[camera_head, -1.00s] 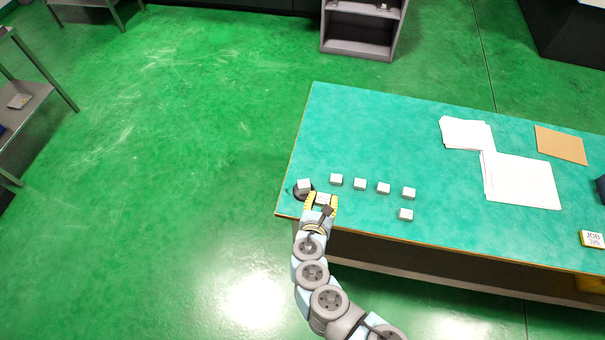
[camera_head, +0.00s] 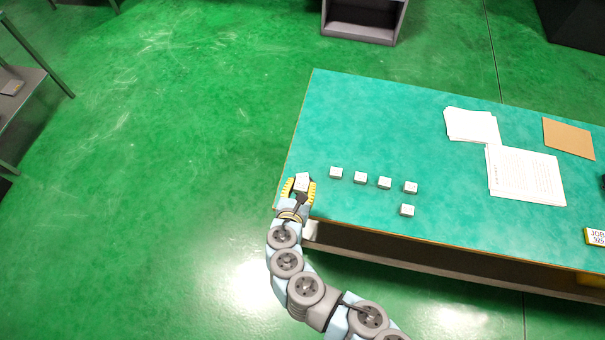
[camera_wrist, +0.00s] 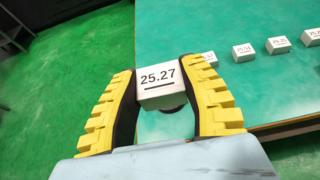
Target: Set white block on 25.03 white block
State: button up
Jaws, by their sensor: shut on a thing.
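A white block marked 25.27 (camera_wrist: 158,83) sits between the yellow fingertips of my gripper (camera_wrist: 160,88). My gripper is shut on it at the near left corner of the table, where block (camera_head: 302,181) and gripper (camera_head: 299,187) also show in the head view. A dark round thing (camera_wrist: 173,109) shows just beneath the block in the wrist view. I cannot see a block marked 25.03; whatever lies directly under the held block is hidden, and contact below it cannot be told.
Several other white blocks stand to the right, including one at the row's left end (camera_head: 336,172) and one set nearer the front edge (camera_head: 407,210). Papers (camera_head: 525,174) and a brown sheet (camera_head: 568,138) lie farther right. The green table (camera_head: 400,125) is clear behind the row.

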jog(key=x, duration=0.2)
jog(key=a+x, duration=0.1)
jog(key=x, duration=0.1)
jog(key=shift+w+d, duration=0.15)
jog(key=shift+w, duration=0.15)
send_over(303, 178)
jog(key=f, duration=0.5)
jog(key=shift+s+f+b, duration=0.1)
jog(key=shift+s+b, duration=0.15)
jog(key=shift+b, duration=0.05)
jog(key=shift+w+f, duration=0.2)
jog(key=shift+f, duration=0.3)
jog(key=shift+w+f+b, duration=0.1)
jog(key=shift+f+b, duration=0.35)
jog(key=shift+f, duration=1.05)
jog(key=shift+f, duration=0.1)
jog(key=shift+f, duration=0.15)
jog(key=o, duration=1.2)
jog(key=shift+c, duration=0.2)
